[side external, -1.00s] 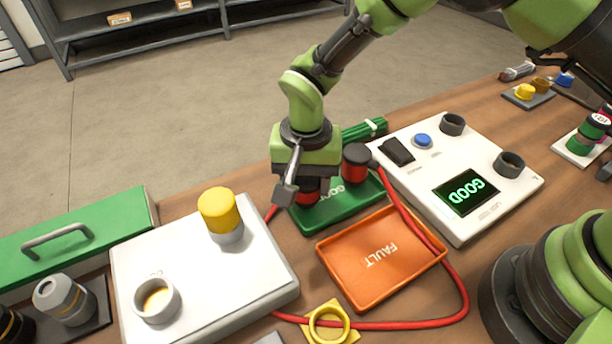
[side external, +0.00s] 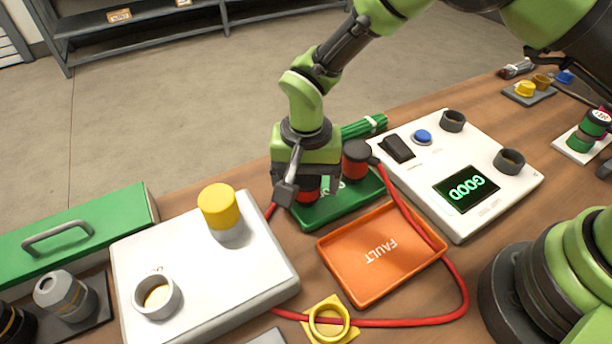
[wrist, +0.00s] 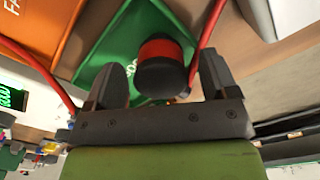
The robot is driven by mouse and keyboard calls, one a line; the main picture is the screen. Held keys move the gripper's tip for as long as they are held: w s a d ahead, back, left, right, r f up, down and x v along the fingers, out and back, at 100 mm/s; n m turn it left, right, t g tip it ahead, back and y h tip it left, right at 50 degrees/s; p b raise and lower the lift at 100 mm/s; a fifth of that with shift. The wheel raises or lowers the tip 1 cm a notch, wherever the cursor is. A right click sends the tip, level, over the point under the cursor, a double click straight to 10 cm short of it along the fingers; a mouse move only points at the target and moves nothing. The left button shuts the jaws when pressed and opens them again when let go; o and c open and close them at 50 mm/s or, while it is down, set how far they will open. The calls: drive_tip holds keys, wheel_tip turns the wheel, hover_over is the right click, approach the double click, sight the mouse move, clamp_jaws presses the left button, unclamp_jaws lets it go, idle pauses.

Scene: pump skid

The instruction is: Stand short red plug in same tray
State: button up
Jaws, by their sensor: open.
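A red plug (side external: 308,190) with a dark top stands in the green GOOD tray (side external: 345,205), between my gripper's jaws. My gripper (side external: 303,188) is low over the left part of this tray and hides much of the plug. A second red plug (side external: 356,170) with a black top stands upright in the same tray, right of my gripper. In the wrist view a black-topped plug with a red band (wrist: 160,50) shows between the two spread fingers of my gripper (wrist: 163,68). I cannot tell which plug is shorter.
The orange FAULT tray (side external: 345,285) is empty, in front of the green tray. A red cable (side external: 455,275) loops around it. A white tester (side external: 420,180) reading GOOD stands right. A white box (side external: 200,290) with a yellow-capped plug (side external: 220,210) stands left. A yellow ring (side external: 330,303) lies in front.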

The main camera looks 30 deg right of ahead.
wheel_tip(320, 180, up, 9)
drive_tip(key=shift+r, duration=0.1)
drive_tip(key=s+d+r+n+t+y, duration=0.1)
drive_tip(key=s+d+r+t, duration=0.15)
drive_tip(key=d+r, duration=0.4)
drive_tip(key=s+d+r+t+y, duration=0.1)
drive_tip(key=s+d+r, duration=0.3)
drive_tip(key=r, duration=0.5)
drive_tip(key=s+d+r+n+t, duration=0.1)
drive_tip(key=s+d+t, duration=0.1)
drive_tip(key=s, duration=0.4)
drive_tip(key=s+d+r+t, duration=0.1)
drive_tip(key=s+d, duration=0.2)
drive_tip(key=s, duration=0.3)
drive_tip(key=shift+s+d+r+n+t, duration=0.25)
drive_tip(key=shift+r+n+t, duration=0.05)
drive_tip(key=shift+n+t, duration=0.1)
